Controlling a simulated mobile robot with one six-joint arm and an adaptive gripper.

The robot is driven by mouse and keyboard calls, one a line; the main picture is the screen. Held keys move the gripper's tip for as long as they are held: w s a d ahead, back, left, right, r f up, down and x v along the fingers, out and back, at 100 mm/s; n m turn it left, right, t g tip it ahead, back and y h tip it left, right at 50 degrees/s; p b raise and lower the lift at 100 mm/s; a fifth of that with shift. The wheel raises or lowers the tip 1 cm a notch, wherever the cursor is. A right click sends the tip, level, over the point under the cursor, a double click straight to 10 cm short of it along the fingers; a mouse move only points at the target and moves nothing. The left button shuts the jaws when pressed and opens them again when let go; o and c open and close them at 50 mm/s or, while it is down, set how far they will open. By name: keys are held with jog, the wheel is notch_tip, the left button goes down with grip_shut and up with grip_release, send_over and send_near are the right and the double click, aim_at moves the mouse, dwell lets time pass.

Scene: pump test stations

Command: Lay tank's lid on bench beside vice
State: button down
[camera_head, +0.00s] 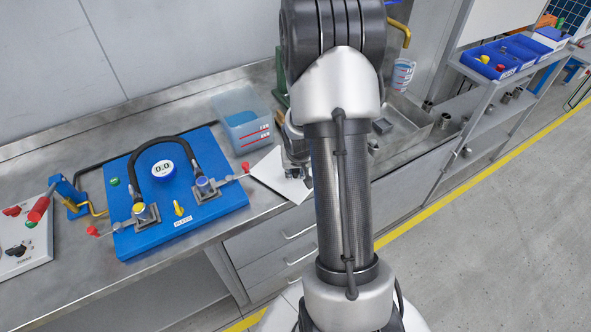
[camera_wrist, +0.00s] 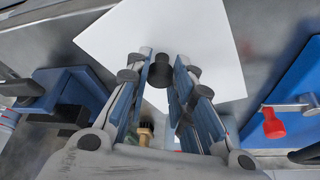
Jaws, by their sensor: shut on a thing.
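The tank's lid (camera_head: 281,180) is a white square plate with a dark knob (camera_wrist: 161,70). My gripper (camera_head: 296,168) is shut on this knob, and the plate hangs beyond the fingertips in the wrist view (camera_wrist: 160,75). In the head view the lid shows right of the blue board, over the bench's front edge; its height cannot be told. The translucent tank (camera_head: 243,120), with blue liquid and red marks, stands open behind it. A blue and grey device, likely the vice (camera_wrist: 75,92), is at left in the wrist view; my arm hides that area in the head view.
The blue pump board (camera_head: 220,202) with red-handled valves is close left of the lid; a red handle (camera_wrist: 273,124) also shows in the wrist view. A sink (camera_head: 407,118) lies right of my arm. Bare bench (camera_head: 60,155) lies behind the board.

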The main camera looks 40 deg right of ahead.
jog(key=c, duration=1.4)
grip_release()
